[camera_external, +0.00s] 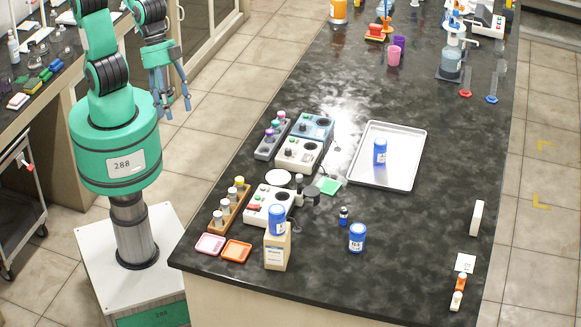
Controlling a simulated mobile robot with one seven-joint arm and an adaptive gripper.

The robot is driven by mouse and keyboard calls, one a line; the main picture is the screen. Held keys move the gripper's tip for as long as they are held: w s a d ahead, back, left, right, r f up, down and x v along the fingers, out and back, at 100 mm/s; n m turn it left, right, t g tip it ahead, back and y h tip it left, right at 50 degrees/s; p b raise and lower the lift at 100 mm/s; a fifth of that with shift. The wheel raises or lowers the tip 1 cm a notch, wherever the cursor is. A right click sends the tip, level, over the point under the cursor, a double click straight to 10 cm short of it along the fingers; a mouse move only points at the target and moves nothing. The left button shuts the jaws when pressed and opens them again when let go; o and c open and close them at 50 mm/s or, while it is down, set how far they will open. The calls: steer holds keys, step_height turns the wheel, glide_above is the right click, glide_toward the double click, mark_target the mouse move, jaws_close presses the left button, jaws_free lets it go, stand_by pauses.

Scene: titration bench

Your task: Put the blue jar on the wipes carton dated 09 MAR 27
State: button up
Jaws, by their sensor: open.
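A cream carton (277,252) stands upright near the bench's front edge; its label is too small to read. A blue-and-white jar (277,219) shows at the carton's top and appears to rest on it. A second blue-and-white jar (357,238) stands on the dark bench to the right. A third (380,152) stands in the metal tray. I cannot read a date on any carton. My gripper (176,106) is open and empty, fingers pointing down, left of the bench and well away from the jars.
The metal tray (408,179) lies right of several bench instruments (297,153). A white block (477,218) stands at the right edge. The front right bench is mostly clear.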

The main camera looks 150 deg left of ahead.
steer(key=s+d, duration=0.4)
steer(key=s, duration=0.6)
steer(key=s+d+r, duration=0.1)
steer(key=s+d, duration=0.4)
steer(key=s, duration=0.6)
steer(key=shift+r+m+t, duration=0.25)
steer(key=shift+m+t, duration=0.05)
steer(key=shift+m, duration=0.1)
steer(key=shift+d, duration=0.1)
step_height(320, 180, down, 5)
steer(key=b, duration=0.5)
